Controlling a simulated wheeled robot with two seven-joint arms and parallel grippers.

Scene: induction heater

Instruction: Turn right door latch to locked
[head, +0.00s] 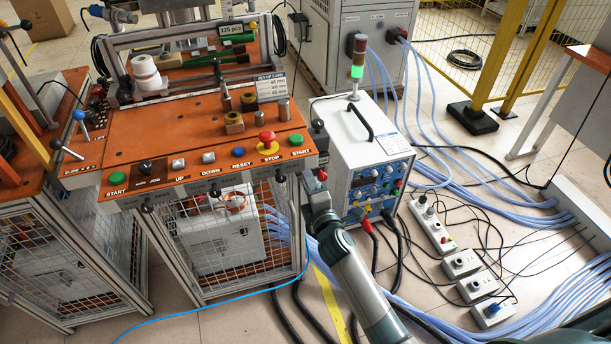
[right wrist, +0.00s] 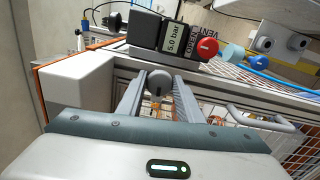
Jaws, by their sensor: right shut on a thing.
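The right door latch is a dark round knob (right wrist: 160,78), seen in the right wrist view between my fingers. In the head view a small black latch knob (head: 281,178) sits under the right end of the orange control panel, at the top of the mesh door (head: 285,222). My right gripper (right wrist: 158,88) is shut on the latch knob, one finger on each side. In the head view my right arm reaches up from the bottom right to that corner, and its fingertips are hard to make out. Whether the latch points to locked is too small to tell. My left gripper is not in view.
Close to my gripper are a pressure display (right wrist: 173,38) reading 5.0 bar, a red knob (right wrist: 207,48) and a door handle (right wrist: 262,122). The white power unit (head: 350,140) stands right of the machine. Hoses and power strips (head: 432,225) cover the floor on the right.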

